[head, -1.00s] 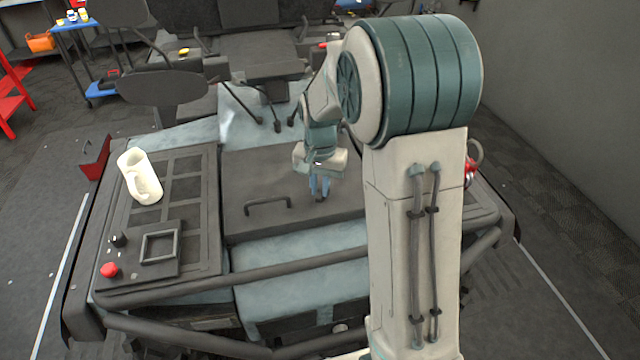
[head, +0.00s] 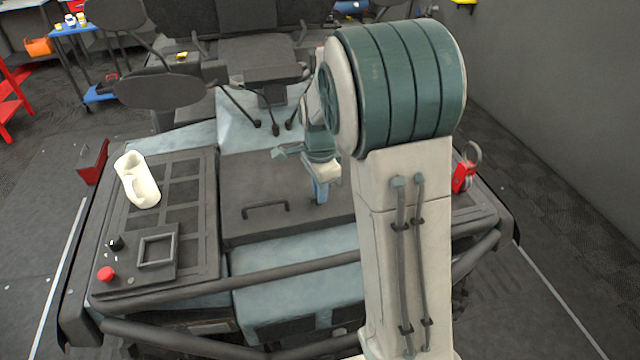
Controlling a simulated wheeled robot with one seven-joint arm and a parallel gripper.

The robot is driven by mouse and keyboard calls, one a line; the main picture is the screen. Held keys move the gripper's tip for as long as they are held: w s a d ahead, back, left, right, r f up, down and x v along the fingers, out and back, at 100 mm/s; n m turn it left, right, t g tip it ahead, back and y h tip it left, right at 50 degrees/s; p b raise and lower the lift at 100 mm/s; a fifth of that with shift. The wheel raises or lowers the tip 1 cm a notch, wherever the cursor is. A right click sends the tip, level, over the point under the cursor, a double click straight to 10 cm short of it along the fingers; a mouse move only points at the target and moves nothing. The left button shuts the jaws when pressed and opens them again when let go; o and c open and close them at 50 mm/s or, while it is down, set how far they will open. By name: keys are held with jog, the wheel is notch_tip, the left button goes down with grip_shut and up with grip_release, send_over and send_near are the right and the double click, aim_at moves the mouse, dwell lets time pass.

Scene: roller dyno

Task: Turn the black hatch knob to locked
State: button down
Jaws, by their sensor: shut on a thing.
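My gripper (head: 320,192) points down at the right part of the dark hatch lid (head: 245,180). Its blue fingers are shut on the black hatch knob, which the fingers almost wholly hide. The knob's turn angle cannot be read. The hatch handle (head: 266,209), a dark bar, lies on the lid to the left of my gripper.
A red button (head: 106,273) and a small black knob (head: 116,243) sit near the panel's front. A red item with a ring (head: 464,174) is on the right. Dark tube rails (head: 300,268) cross the front.

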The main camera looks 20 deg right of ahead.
jog(key=shift+m, duration=0.9)
jog(key=c, duration=1.4)
grip_release()
jog(key=shift+c, duration=0.2)
jog(key=shift+r, duration=0.15)
notch_tip(320, 180, up, 14)
jog(key=shift+b, duration=0.35)
